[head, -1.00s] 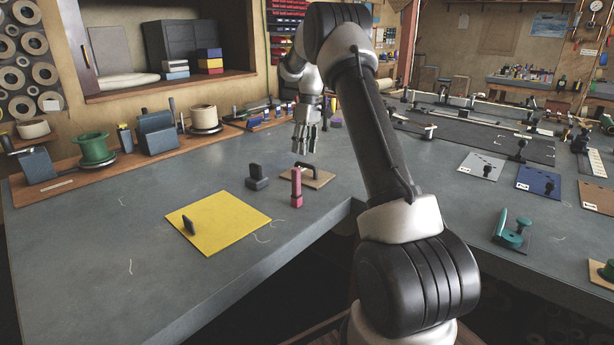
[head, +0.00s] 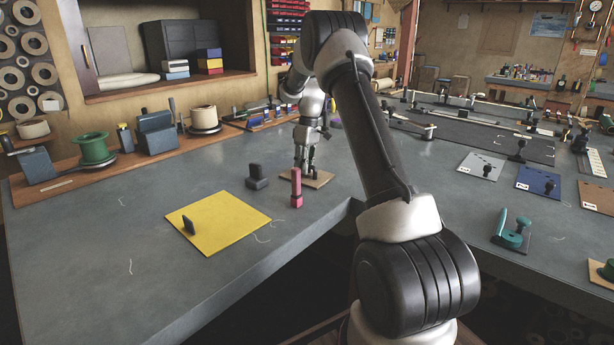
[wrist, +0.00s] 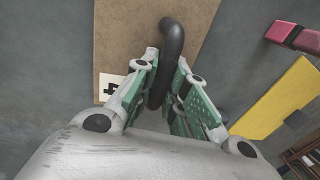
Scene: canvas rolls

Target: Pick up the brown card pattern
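The brown card pattern (head: 318,181) lies flat on the grey bench in the head view. In the wrist view the brown card (wrist: 132,32) fills the upper middle, with a white label on its left edge and a black arched handle (wrist: 172,38). My gripper (head: 306,170) is down over the card, fingers pointing down. In the wrist view my gripper's green-padded fingers (wrist: 167,68) stand on either side of the handle. A narrow gap seems to show between pads and handle, so it looks open around it. The fingers hide part of the handle.
A pink block (head: 296,188) stands upright close in front of the card. A dark grey block (head: 257,178) is to its left. A yellow card with a dark handle (head: 222,228) lies nearer the front. The bench's inner edge is to the right.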

